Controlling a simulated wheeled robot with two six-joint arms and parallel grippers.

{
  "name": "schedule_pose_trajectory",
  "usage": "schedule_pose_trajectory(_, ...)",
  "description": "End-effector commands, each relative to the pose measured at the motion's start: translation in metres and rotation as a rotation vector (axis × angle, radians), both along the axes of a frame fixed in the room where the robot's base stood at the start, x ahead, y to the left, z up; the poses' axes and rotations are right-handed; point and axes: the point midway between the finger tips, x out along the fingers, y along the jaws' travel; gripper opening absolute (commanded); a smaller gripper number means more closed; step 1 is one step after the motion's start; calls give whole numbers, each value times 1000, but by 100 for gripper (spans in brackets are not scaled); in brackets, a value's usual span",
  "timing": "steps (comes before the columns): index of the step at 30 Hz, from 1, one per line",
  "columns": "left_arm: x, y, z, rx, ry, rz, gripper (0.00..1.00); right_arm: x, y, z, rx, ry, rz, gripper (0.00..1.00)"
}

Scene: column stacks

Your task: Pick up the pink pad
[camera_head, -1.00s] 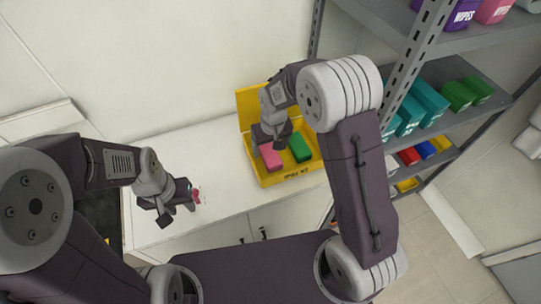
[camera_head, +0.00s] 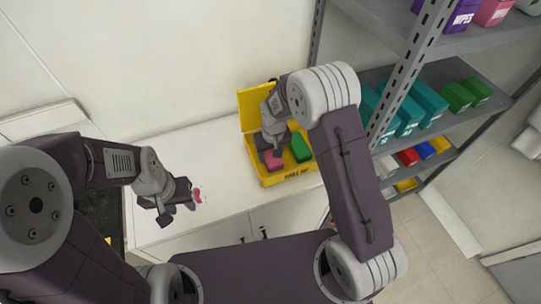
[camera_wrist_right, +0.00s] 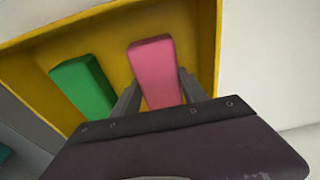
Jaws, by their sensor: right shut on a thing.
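The pink pad (camera_head: 271,161) lies in the yellow case, left of the green pad (camera_head: 300,147). In the right wrist view the pink pad (camera_wrist_right: 154,70) stands between the two grey fingers of my right gripper (camera_wrist_right: 158,93), which is shut on it. In the head view my right gripper (camera_head: 274,150) reaches down into the case and covers part of the pad. My left gripper (camera_head: 178,212) is over the white counter, its fingers apart with nothing seen between them.
The open yellow case (camera_head: 289,179) stands on the white counter (camera_head: 225,188) by the wall. A green pad (camera_wrist_right: 83,86) also shows in the right wrist view. A small pink-red thing (camera_head: 197,194) is beside my left gripper. A grey shelf rack (camera_head: 440,115) with coloured boxes is on the right.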

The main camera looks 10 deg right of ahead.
Motion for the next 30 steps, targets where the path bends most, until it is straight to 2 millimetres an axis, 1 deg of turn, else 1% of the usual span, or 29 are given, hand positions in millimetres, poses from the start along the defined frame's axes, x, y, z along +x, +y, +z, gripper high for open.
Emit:
schedule_pose_trajectory(5,0,0,0,0,0,0,36,0,0,1,0,0,0,11)
schedule_pose_trajectory(8,0,0,-1,0,0,0,36,1,0,8,0,-2,0,11)
schedule_pose_trajectory(11,0,0,-3,0,0,0,36,1,0,22,1,-4,0,11)
schedule_pose_trajectory(14,0,0,-4,0,0,0,36,1,0,44,1,-6,-1,11)
schedule_pose_trajectory(15,0,0,-7,0,0,0,36,-9,-8,48,0,-2,-2,11)
schedule_pose_trajectory(24,0,0,-13,0,0,0,36,-62,-47,87,0,-3,-4,11)
schedule_pose_trajectory(27,0,0,-14,0,0,0,36,-78,-58,98,0,-2,-3,11)
schedule_pose_trajectory(30,0,0,-14,0,0,0,36,-87,-66,106,0,-2,-1,11)
